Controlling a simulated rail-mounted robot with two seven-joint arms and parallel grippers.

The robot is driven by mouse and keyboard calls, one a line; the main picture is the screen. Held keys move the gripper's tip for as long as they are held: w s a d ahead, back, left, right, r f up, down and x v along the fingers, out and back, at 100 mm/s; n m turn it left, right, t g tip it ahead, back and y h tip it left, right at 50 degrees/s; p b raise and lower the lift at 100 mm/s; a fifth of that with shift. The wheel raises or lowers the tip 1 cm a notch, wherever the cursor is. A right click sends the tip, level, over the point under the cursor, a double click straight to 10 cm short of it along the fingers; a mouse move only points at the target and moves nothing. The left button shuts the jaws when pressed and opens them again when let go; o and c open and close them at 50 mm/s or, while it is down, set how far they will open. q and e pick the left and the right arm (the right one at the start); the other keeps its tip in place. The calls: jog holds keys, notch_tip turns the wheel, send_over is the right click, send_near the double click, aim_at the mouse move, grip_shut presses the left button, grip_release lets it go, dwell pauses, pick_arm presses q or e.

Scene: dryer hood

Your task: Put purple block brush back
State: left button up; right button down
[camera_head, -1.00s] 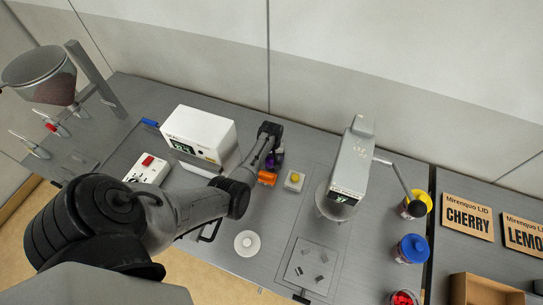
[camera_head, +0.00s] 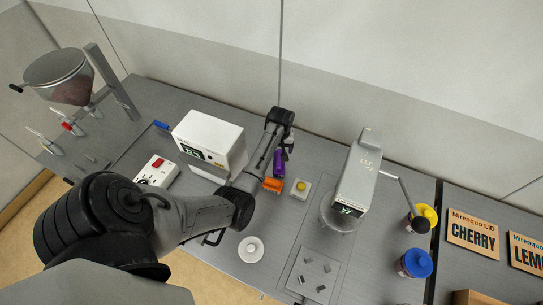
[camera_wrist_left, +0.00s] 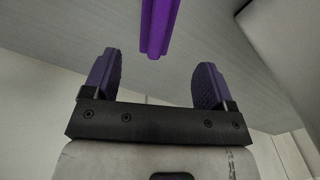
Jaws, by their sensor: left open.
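In the head view, the purple block brush (camera_head: 279,162) is a narrow purple piece just behind an orange block (camera_head: 273,185). My left gripper (camera_head: 283,138) is above and behind it, partly hidden by its own wrist. In the left wrist view, my gripper (camera_wrist_left: 156,78) is open, with dark purple pads wide apart. The purple block brush (camera_wrist_left: 159,28) shows ahead of the gap between them, apart from both pads. Its far end is cut off by the picture edge. My right gripper is not in view.
A white box with a display (camera_head: 208,140) stands left of the gripper. A yellow button box (camera_head: 300,188) is to the right of the orange block. A grey dryer-like device (camera_head: 358,175) stands further right. A white round lid (camera_head: 251,249) lies in front.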

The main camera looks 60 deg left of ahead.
pick_arm(q)
jog(key=s+d+r+m+t, duration=0.1)
jog(key=s+d+r+m, duration=0.2)
jog(key=s+d+m, duration=0.4)
jog(key=s+d+r+m+t, duration=0.2)
jog(key=s+d+m, duration=0.5)
jog(key=s+d, duration=0.9)
jog(key=d, duration=0.7)
jog(key=shift+s+d+r+t, duration=0.25)
jog(key=shift+d+r+t, duration=0.05)
jog(key=shift+d+r, duration=0.1)
